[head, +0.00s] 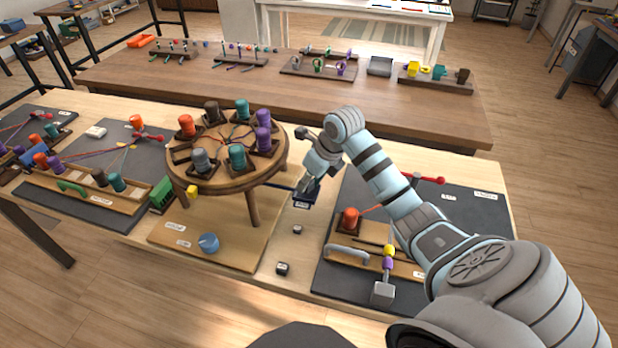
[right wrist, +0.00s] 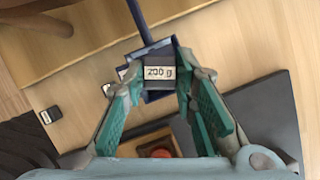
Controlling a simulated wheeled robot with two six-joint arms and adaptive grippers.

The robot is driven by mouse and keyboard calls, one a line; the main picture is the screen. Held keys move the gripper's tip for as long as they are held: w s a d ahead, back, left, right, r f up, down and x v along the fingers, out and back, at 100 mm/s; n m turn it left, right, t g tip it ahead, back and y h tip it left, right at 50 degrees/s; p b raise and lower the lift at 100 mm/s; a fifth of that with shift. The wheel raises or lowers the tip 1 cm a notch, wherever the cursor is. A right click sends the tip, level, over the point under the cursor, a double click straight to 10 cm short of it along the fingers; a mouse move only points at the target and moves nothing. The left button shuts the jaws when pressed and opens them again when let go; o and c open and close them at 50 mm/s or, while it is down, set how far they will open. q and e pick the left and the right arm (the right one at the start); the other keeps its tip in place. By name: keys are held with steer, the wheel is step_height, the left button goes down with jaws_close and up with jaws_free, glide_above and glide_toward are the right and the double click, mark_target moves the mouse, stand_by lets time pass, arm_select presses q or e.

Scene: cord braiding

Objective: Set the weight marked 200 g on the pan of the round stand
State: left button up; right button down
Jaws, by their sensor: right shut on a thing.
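The round stand (head: 228,150) is a wooden disc on legs that carries several coloured bobbins. A blue bar runs from it to a small dark blue square pan (head: 303,197), which also shows in the right wrist view (right wrist: 156,96). My right gripper (head: 309,187) is at the pan, and its fingers are shut on the sides of a dark grey weight (right wrist: 158,73) with a label reading 200 g. The weight is within the pan's outline from above; I cannot tell whether it touches the pan. My left gripper is not in view.
Two small dark weights (head: 297,229) (head: 282,268) lie on the table in front of the pan. A blue round object (head: 208,243) sits on the stand's wooden base. A dark mat (head: 335,275) with a red bobbin and a handled board lies to the right, under my right arm.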

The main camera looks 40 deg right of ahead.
steer(key=shift+f, duration=0.2)
steer(key=c, duration=1.2)
jaws_free()
steer(key=shift+o, duration=0.5)
steer(key=o, duration=0.5)
steer(key=shift+r, duration=0.15)
step_height(320, 180, up, 7)
steer(key=p, duration=0.5)
steer(key=shift+p, duration=0.4)
